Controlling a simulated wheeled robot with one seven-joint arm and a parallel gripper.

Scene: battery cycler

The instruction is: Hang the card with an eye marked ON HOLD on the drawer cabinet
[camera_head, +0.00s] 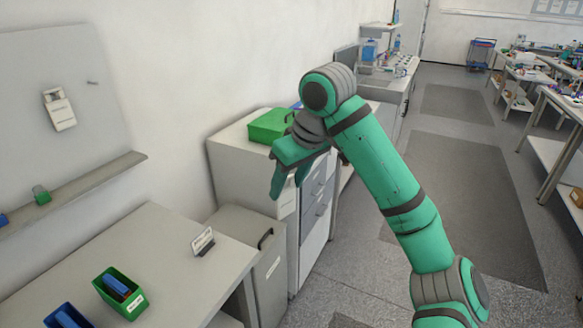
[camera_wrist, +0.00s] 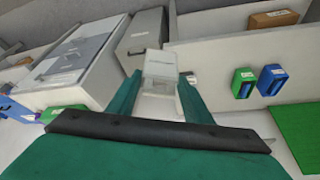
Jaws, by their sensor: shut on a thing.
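The drawer cabinet (camera_head: 237,161) is pale grey, with drawer fronts on its right side. It also shows at the upper left of the wrist view (camera_wrist: 88,55). My gripper (camera_head: 288,187) points down in front of the cabinet, beside its upper part. In the wrist view my gripper (camera_wrist: 160,88) is shut on a small pale card (camera_wrist: 159,66), which sticks out between the fingertips. The card's marking is too small to read. In the head view I cannot clearly make out the held card. I cannot tell whether it touches the cabinet.
A green box (camera_head: 270,125) sits on the cabinet. A lower grey cabinet (camera_head: 238,238) stands beside it. The bench (camera_head: 160,240) at left holds a green bin (camera_head: 122,293), a blue bin (camera_head: 66,316) and a small sign (camera_head: 202,241). Another tag (camera_head: 59,112) hangs on the wall panel. The right aisle is clear.

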